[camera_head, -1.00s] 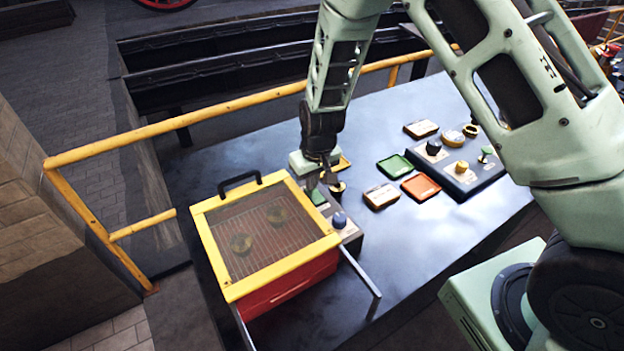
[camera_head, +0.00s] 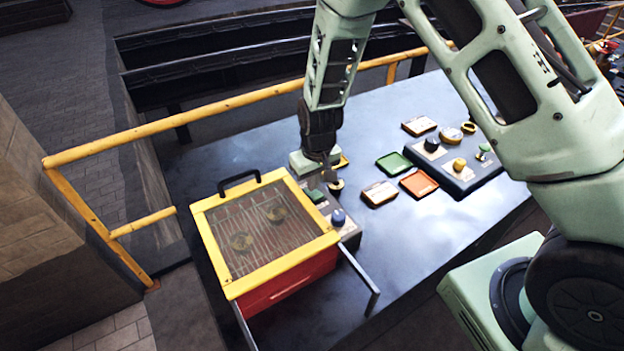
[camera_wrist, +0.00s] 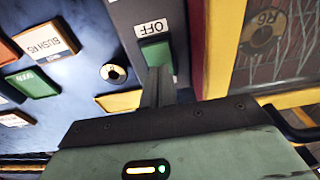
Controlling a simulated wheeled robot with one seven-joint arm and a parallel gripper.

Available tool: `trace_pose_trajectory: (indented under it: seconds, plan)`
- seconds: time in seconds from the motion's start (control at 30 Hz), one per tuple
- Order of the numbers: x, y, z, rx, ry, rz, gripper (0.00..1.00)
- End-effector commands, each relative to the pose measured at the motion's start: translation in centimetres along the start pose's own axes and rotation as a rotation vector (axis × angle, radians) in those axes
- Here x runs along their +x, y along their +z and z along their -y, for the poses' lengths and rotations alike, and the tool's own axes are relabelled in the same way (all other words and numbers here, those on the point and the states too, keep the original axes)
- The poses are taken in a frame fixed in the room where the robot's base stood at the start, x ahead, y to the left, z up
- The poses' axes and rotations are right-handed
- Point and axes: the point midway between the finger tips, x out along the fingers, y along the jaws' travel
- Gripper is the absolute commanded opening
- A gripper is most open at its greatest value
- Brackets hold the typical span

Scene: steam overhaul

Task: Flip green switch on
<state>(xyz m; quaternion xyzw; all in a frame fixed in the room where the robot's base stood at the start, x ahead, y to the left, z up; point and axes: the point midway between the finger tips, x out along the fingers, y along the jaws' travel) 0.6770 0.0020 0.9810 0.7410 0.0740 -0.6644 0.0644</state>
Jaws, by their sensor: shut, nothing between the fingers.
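The green switch (camera_wrist: 155,51) is a green rocker on a grey control box (camera_wrist: 125,14), with an "OFF" label beside it in the wrist view. In the head view the switch (camera_head: 316,196) shows as a small green patch right of the red and yellow box. My gripper (camera_wrist: 158,72) is shut and empty, its fingertips at the near edge of the switch. Whether they touch it I cannot tell. In the head view my gripper (camera_head: 329,177) points down over the control box, partly hiding it.
A red box with a yellow-framed mesh lid (camera_head: 285,264) stands close left of the control box. A blue knob (camera_head: 338,217) sits on the same box. Green (camera_head: 394,162) and orange (camera_head: 418,184) trays lie to the right. A second control panel (camera_head: 462,170) stands further right.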

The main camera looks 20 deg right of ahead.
Motion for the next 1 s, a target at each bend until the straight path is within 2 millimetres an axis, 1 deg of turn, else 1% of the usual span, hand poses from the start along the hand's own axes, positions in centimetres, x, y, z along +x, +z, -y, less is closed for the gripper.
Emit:
trace_pose_trajectory:
  seconds: [0.2, 0.33, 0.53, 0.6, 0.67, 0.9, 1.0]
  plan:
    - [-0.1, -0.1, 0.0, 0.000, 0.000, -0.001, 0.00]
    - [-1.2, -0.4, -0.2, 0.000, 0.000, -0.002, 0.00]
    - [-4.5, -1.3, -0.8, 0.004, 0.000, -0.002, 0.00]
    - [-4.8, -1.7, -0.8, 0.000, 0.000, -0.005, 0.00]
    - [-5.8, -2.0, -0.7, -0.001, 0.000, -0.006, 0.00]
    - [-10.3, -3.3, -0.7, 0.000, 0.000, -0.006, 0.00]
    - [-11.8, -3.6, -0.7, 0.001, -0.001, -0.005, 0.00]
